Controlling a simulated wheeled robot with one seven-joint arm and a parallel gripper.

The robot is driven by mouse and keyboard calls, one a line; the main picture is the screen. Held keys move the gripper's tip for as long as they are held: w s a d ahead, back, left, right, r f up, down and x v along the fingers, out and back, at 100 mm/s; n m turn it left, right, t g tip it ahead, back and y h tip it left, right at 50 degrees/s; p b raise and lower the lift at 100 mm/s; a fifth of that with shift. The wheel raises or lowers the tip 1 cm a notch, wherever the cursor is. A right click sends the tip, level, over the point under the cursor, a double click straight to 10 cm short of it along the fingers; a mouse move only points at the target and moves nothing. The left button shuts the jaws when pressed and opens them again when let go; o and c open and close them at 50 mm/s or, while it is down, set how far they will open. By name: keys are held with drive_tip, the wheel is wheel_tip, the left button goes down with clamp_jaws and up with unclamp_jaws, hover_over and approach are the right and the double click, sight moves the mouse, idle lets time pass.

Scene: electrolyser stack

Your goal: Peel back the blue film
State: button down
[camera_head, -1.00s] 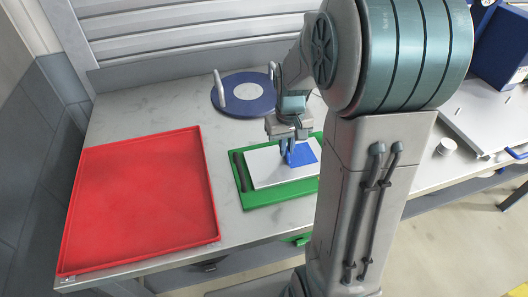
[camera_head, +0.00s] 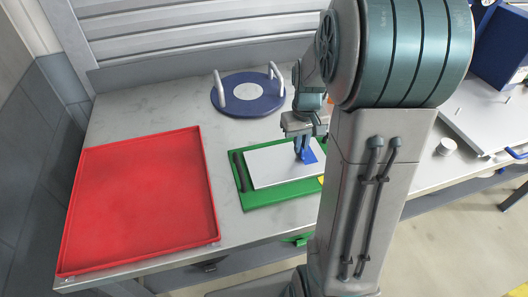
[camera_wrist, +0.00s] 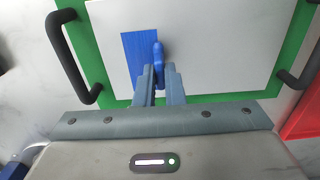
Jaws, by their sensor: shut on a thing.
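The blue film (camera_head: 311,152) lies on the right part of a white plate (camera_head: 268,165), which rests on a green tray (camera_head: 262,200). In the wrist view the film (camera_wrist: 138,50) is a blue rectangle with a raised, curled part between the fingertips. My gripper (camera_head: 300,153) is shut on that raised part, just above the plate; it also shows in the wrist view (camera_wrist: 158,72). Much of the plate to the left of the film in the head view is bare. My arm hides the right side of the tray.
A large red tray (camera_head: 145,195) lies at the left of the bench. A blue disc with two light handles (camera_head: 232,103) stands behind the green tray. Black handles (camera_wrist: 68,60) rise from the green tray's ends.

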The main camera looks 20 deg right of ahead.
drive_tip(key=shift+d, duration=2)
drive_tip(key=c, duration=1.3)
unclamp_jaws()
drive_tip(key=shift+r, duration=0.1)
